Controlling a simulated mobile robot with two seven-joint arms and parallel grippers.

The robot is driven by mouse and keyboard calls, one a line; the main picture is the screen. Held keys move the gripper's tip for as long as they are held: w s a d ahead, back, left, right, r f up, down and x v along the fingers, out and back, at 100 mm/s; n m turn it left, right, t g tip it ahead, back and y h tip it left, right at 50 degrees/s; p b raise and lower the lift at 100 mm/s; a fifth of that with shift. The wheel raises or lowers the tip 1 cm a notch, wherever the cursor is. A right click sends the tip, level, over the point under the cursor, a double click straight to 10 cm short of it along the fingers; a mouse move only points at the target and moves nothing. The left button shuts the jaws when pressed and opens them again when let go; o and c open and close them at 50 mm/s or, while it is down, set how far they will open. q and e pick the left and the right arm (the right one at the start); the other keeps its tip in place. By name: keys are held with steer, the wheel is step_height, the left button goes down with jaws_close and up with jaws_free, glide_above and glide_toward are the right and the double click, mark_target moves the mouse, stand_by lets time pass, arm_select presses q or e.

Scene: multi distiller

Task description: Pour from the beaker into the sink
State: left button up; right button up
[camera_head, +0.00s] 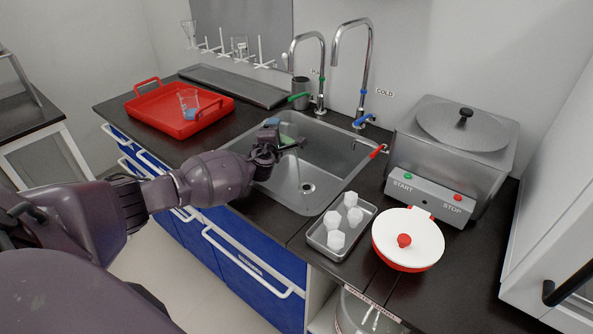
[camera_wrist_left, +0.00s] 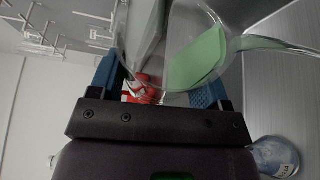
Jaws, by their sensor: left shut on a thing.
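My left gripper (camera_head: 274,137) is shut on a clear beaker (camera_head: 291,127) at the left side of the sink (camera_head: 338,148), over the basin. In the left wrist view the beaker (camera_wrist_left: 232,20) sits between the gripper's blue fingers (camera_wrist_left: 160,85). Green contents (camera_wrist_left: 198,60) show inside it. The beaker looks tilted in the left wrist view. I cannot tell whether liquid is leaving it. The sink basin is open, with a drain at its bottom. My right gripper is not in view.
A red tray (camera_head: 153,124) with a glass vessel (camera_head: 188,100) stands at the left. Two tall taps (camera_head: 370,60) rise behind the sink.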

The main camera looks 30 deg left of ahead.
arm_select(q)
steer(key=shift+s+r, duration=0.1)
steer(key=shift+d+r+m, duration=0.1)
steer(key=shift+r+m, duration=0.1)
steer(key=shift+m, duration=0.1)
steer(key=shift+d, duration=0.1)
steer(key=shift+d+r+m+t+p, duration=0.1)
steer(key=shift+r+m+t+p, duration=0.1)
steer(key=shift+m+t+p, duration=0.35)
